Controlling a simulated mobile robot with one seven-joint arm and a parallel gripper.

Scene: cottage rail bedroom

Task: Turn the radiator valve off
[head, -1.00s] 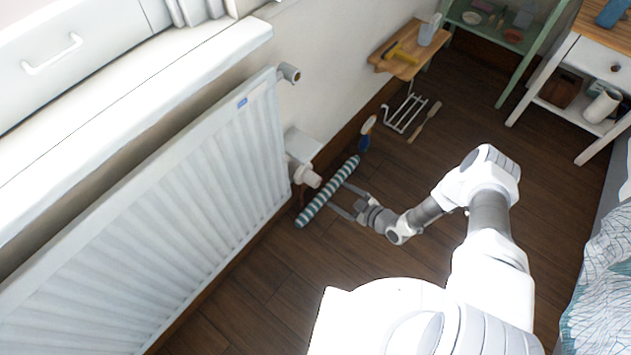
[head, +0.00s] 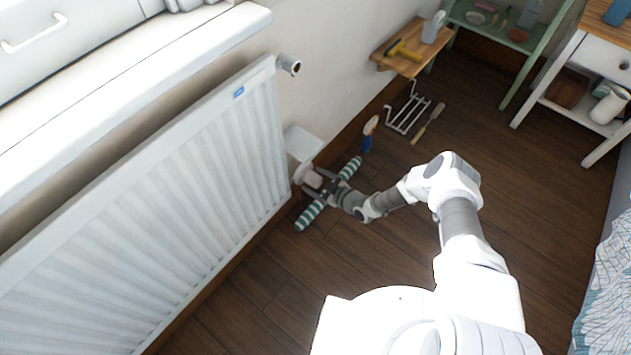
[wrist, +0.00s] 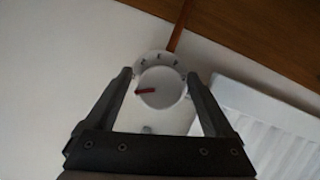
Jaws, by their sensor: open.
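The radiator valve (head: 311,179) is a white knob at the lower right end of the white radiator (head: 190,180). In the wrist view its round dial (wrist: 160,84) faces the camera, with dark marks on the rim and a red pointer directed to the left. My gripper (head: 318,184) is at the valve, partly hiding it in the head view. In the wrist view my gripper (wrist: 160,82) is open, with one finger on each side of the dial. Whether the fingers touch the dial cannot be told.
A teal-and-white striped roll (head: 312,213) lies on the floor under my gripper. A white box (head: 302,143) is on the wall behind the valve. A wire rack (head: 407,113), a wooden-handled tool (head: 428,124) and a blue brush (head: 368,140) are beyond. The floor (head: 270,270) in front of the radiator is clear.

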